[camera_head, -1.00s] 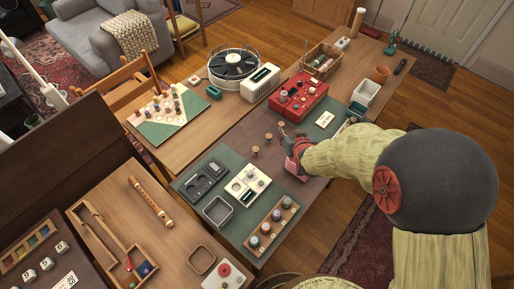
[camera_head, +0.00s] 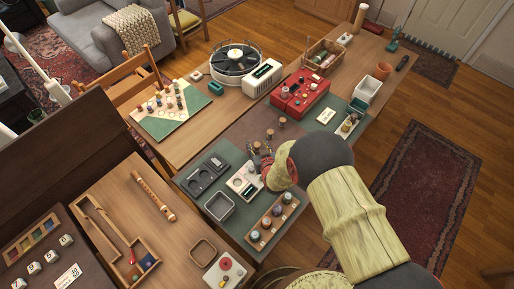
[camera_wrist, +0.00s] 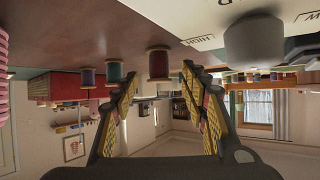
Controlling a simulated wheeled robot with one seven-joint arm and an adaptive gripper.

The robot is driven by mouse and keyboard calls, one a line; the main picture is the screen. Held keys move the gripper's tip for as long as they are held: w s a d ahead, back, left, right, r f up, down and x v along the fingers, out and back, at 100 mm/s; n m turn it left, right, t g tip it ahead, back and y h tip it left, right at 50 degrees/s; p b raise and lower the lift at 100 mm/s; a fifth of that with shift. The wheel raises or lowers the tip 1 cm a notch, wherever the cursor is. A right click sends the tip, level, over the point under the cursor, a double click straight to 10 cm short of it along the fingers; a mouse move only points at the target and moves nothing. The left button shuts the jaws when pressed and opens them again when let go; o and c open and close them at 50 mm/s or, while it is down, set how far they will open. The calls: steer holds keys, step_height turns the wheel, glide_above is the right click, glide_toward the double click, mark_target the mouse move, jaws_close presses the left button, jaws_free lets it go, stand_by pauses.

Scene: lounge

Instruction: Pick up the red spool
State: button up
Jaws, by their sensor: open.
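The red spool (camera_wrist: 158,65) shows in the wrist view, where the picture is upside down, with the table along its top. It has wooden ends and stands between my two fingertips in the picture. My gripper (camera_wrist: 161,72) is open, one finger on each side, with no clear contact. A teal spool (camera_wrist: 115,71) and another reddish spool (camera_wrist: 87,77) stand to its left, farther off. In the head view, small spools (camera_head: 283,122) stand in a row on the dark mat, and my gripper (camera_head: 261,158) is low beside the nearest one; their thread colours are too small to tell.
A grey cylinder (camera_wrist: 254,42) is close on the right in the wrist view, and a pink ribbed thing (camera_wrist: 3,60) at the left edge. In the head view, a white device (camera_head: 244,181), a rack of jars (camera_head: 272,222) and a red machine (camera_head: 301,93) surround the spools.

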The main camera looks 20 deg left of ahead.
steer(key=shift+w+a+f, duration=0.35)
steer(key=shift+w, duration=0.05)
steer(key=shift+c, duration=0.4)
steer(key=c, duration=0.9)
